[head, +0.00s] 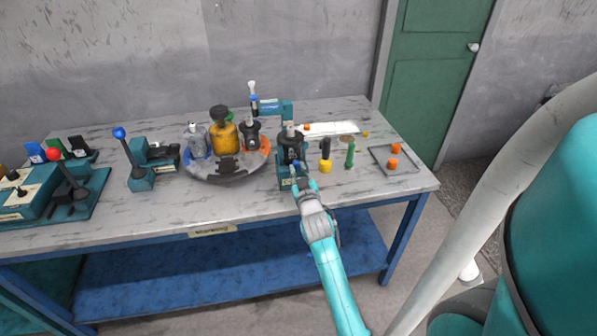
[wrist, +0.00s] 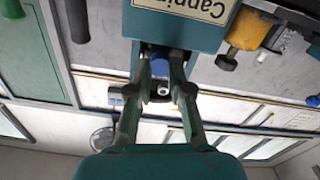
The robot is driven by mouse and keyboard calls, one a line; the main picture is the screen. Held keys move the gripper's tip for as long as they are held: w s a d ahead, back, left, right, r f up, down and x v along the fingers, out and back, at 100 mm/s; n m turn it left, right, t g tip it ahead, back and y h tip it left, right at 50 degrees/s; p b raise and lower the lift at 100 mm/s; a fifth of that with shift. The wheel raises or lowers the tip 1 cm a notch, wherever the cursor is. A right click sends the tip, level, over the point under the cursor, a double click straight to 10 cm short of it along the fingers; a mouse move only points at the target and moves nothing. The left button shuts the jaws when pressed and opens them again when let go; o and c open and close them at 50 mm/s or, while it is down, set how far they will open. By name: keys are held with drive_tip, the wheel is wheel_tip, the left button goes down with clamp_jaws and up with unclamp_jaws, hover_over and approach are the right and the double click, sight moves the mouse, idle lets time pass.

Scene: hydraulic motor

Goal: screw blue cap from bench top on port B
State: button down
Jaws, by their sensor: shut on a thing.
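My gripper (head: 304,184) is at the front of the teal stand that carries the black hydraulic motor (head: 291,148). In the wrist view, my gripper (wrist: 160,64) is shut on a small blue cap (wrist: 160,69), which sits between the fingertips right by the teal block (wrist: 178,26) with a label starting "Cappin". A round pale end shows just below the cap, between the fingers. I cannot make out port B or whether the cap touches a port.
The bench (head: 240,205) holds a round tray (head: 228,173) with bottles to the left. A black-and-yellow tool (head: 325,160), a green tool (head: 350,155) and a tray (head: 378,160) with orange caps (head: 393,163) stand to the right. Bare bench lies along the front edge.

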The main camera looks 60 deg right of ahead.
drive_tip(key=c, duration=1.2)
unclamp_jaws()
drive_tip(key=shift+c, duration=0.2)
drive_tip(key=shift+d, duration=0.1)
drive_tip(key=n, duration=0.5)
drive_tip(key=shift+n, duration=0.4)
clamp_jaws()
